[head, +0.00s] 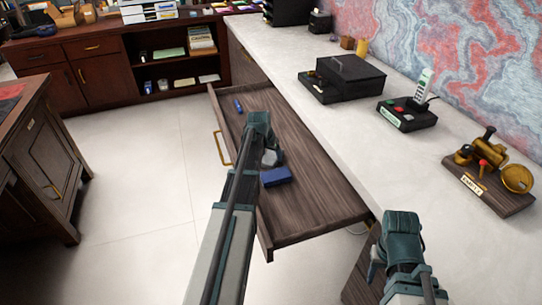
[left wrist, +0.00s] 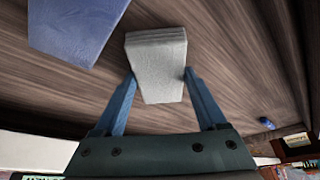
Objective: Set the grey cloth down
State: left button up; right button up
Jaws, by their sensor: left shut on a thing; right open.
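The grey cloth (left wrist: 157,58) is a small folded pad held between the two fingers of my left gripper (left wrist: 159,80). In the head view, my left gripper (head: 268,153) is over the open wooden drawer (head: 315,203), and the cloth is mostly hidden behind it. A blue folded cloth-like item (head: 277,176) lies in the drawer close to the gripper; it also shows in the left wrist view (left wrist: 75,25). I cannot tell whether the grey cloth touches the drawer bottom. My right gripper (head: 385,258) is open and apart, by the counter's front edge.
A small blue object (head: 238,106) lies at the drawer's far end. The white counter (head: 330,130) beside the drawer carries a black box (head: 348,78), a phone on a stand (head: 408,112) and a brass item on a wooden base (head: 490,185). The drawer's near part is clear.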

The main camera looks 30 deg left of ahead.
pick_arm(q)
jog(key=o, duration=1.1)
jog(key=shift+o, duration=0.2)
jog(key=p+v, duration=1.1)
jog(key=v, duration=0.1)
jog(key=shift+p, duration=0.3)
jog(key=shift+r, duration=0.1)
